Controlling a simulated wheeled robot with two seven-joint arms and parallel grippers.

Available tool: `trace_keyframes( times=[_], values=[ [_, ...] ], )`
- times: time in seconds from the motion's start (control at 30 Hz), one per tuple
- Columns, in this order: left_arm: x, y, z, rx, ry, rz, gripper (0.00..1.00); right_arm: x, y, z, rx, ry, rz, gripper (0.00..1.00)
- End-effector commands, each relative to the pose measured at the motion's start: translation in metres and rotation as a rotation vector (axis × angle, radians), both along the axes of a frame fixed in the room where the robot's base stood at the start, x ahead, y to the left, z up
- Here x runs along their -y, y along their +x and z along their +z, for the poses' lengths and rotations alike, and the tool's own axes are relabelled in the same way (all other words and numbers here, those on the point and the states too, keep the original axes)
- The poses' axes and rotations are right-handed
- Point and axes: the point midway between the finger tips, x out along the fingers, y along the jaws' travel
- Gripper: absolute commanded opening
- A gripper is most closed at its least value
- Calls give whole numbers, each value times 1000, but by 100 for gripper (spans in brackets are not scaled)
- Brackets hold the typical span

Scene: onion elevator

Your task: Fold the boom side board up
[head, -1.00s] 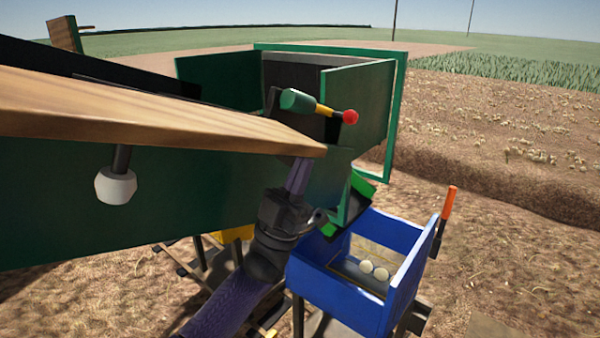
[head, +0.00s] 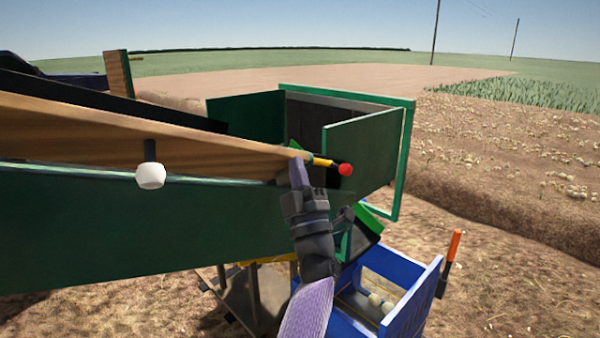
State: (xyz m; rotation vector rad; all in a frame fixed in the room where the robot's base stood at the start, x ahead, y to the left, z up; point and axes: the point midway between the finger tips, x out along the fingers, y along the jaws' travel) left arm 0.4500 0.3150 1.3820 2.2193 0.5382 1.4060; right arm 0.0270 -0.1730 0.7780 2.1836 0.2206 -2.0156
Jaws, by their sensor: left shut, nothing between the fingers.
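The boom side board (head: 90,136) is a long wooden plank running from the left edge to the middle of the head view. It is tilted, with its broad grained face towards me, above a dark green panel (head: 120,230). A white knob (head: 150,176) on a black stem shows in front of its lower part. My left gripper (head: 298,172) comes up from below and is shut, with nothing held. Its fingertips are at the board's right end, apparently against it; exact contact is hard to tell. My right gripper is out of view.
A red-tipped yellow lever (head: 343,169) lies just right of the fingertips. A green-framed hopper (head: 360,150) stands behind. A blue box (head: 365,255) with pale onions and an orange-topped post (head: 454,246) are at lower right. Open field lies beyond.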

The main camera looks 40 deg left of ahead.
Motion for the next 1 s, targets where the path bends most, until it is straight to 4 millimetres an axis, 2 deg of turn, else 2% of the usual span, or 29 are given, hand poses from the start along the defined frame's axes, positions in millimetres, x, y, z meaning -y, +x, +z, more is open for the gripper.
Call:
trace_keyframes(
  times=[0.03, 0.1, 0.4, 0.6, 0.73, 1.0],
  values=[
    [-2, 2, 11, -3, -45, 14, 0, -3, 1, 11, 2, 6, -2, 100],
    [-6, 6, 16, -13, -106, 38, 0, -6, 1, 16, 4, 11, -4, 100],
    [-29, 18, 36, -21, -113, 49, 0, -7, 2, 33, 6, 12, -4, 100],
    [-45, 26, 46, -46, -279, 111, 0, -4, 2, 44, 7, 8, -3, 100],
    [-56, 30, 50, -64, -374, 150, 0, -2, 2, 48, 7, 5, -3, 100],
    [-74, 35, 52, -67, -362, 151, 0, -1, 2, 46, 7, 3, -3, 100]
  ],
)
